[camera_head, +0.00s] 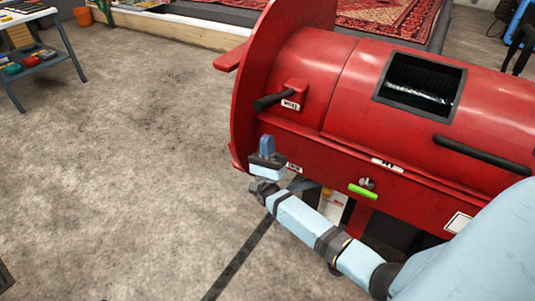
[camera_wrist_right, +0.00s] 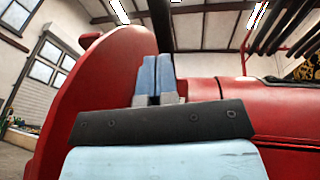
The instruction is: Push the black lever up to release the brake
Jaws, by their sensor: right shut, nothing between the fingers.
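The black lever (camera_head: 271,101) sticks out to the left from a small red block on the red machine (camera_head: 330,85), with a white label beside it. In the right wrist view a dark bar, likely this lever (camera_wrist_right: 160,24), runs upward behind the fingertips. My right gripper (camera_head: 267,143) is shut and empty, its blue fingers pointing up. It is below the lever in the head view, with a visible gap there. In the right wrist view (camera_wrist_right: 158,75) the fingertips overlap the bar's lower end; I cannot tell whether they touch. My left gripper is not in view.
A large red end disc (camera_head: 254,75) stands beside the lever. A black bar handle (camera_head: 484,156) and a green-handled valve (camera_head: 362,192) are on the machine's front. A tool table (camera_head: 50,55) stands at far left. The concrete floor left of the machine is clear.

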